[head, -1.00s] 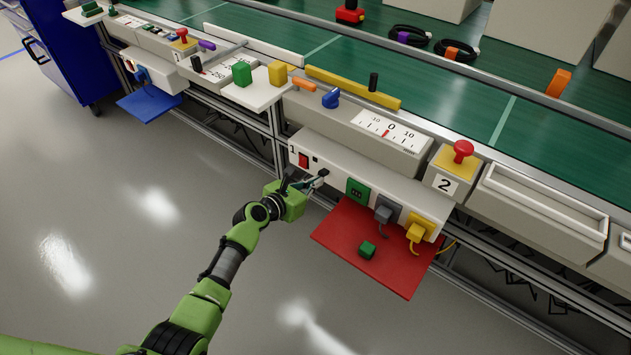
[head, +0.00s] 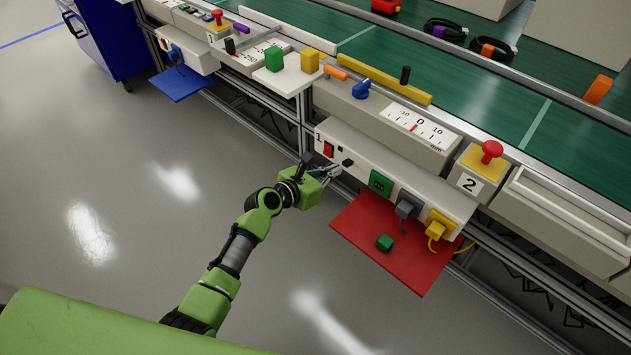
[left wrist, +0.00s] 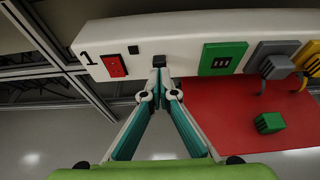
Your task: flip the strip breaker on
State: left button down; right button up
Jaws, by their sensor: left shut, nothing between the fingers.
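The white power strip (head: 400,187) is fixed along the front of the bench, marked "1" at its left end. It carries a red rocker switch (head: 328,149), a small black square (head: 340,149) and a black knob-like lever (head: 347,162). Which of these is the breaker is not labelled. In the left wrist view the red switch (left wrist: 115,65) is left of the fingertips and the black lever (left wrist: 159,60) is right at them. My left gripper (head: 338,169) is shut and empty, its tips close to the lever; contact is unclear. My right gripper is not visible.
Right of the lever are a green socket (head: 380,183), a grey plug (head: 407,204) and a yellow plug (head: 440,224). A red shelf (head: 400,262) juts out below, bearing a green block (head: 384,242). The floor in front is clear.

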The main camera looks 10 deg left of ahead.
pick_arm(q)
jog(key=f+v, duration=0.1)
jog(key=v, duration=0.7)
jog(key=shift+s+a+r, duration=0.15)
jog(key=shift+s+a, duration=0.15)
jog(key=shift+s, duration=0.15)
